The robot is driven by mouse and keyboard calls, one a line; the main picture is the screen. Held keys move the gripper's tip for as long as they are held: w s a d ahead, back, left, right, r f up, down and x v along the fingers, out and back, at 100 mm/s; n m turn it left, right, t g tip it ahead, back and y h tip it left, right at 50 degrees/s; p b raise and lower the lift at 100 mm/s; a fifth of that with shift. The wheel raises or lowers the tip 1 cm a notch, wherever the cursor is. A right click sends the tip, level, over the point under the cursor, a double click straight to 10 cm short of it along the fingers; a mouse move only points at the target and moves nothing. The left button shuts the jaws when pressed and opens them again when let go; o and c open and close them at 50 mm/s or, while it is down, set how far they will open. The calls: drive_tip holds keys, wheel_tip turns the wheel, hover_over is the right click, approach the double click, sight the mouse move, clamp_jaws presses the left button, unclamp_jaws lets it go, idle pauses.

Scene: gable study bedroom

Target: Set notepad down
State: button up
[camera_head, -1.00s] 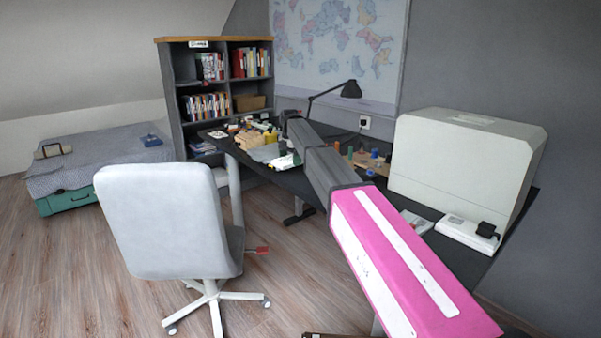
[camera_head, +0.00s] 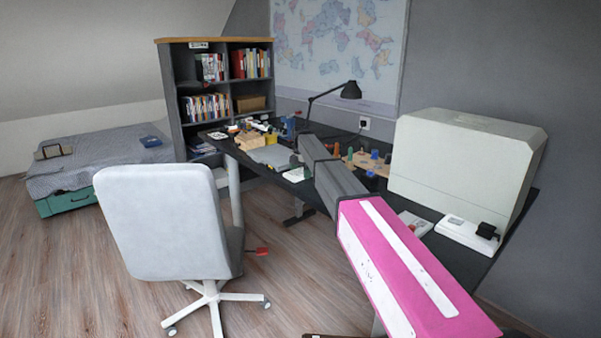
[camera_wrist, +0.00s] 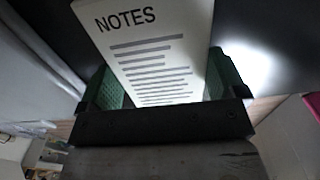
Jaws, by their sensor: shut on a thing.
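The notepad is white, with "NOTES" and grey lines on its face. In the wrist view the notepad (camera_wrist: 150,42) sticks out between the two green fingers of my gripper (camera_wrist: 162,72), which is shut on it. In the head view the notepad (camera_head: 296,175) is a small white patch beside the end of my arm, over the left front part of the dark desk (camera_head: 330,133). My gripper (camera_head: 295,161) is mostly hidden there by my arm. I cannot tell whether the notepad touches the desk.
Behind the gripper are a grey folded item (camera_head: 270,156), a yellowish box (camera_head: 250,139) and small clutter. A wooden board (camera_head: 367,163) with coloured pieces lies to the right, near a large white case (camera_head: 462,170). A white chair (camera_head: 160,220) stands in front of the desk.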

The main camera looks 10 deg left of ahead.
sight(301, 172)
drive_tip(key=o, duration=0.8)
drive_tip(key=shift+f, duration=0.1)
wheel_tip(301, 172, up, 12)
drive_tip(key=shift+r, duration=0.15)
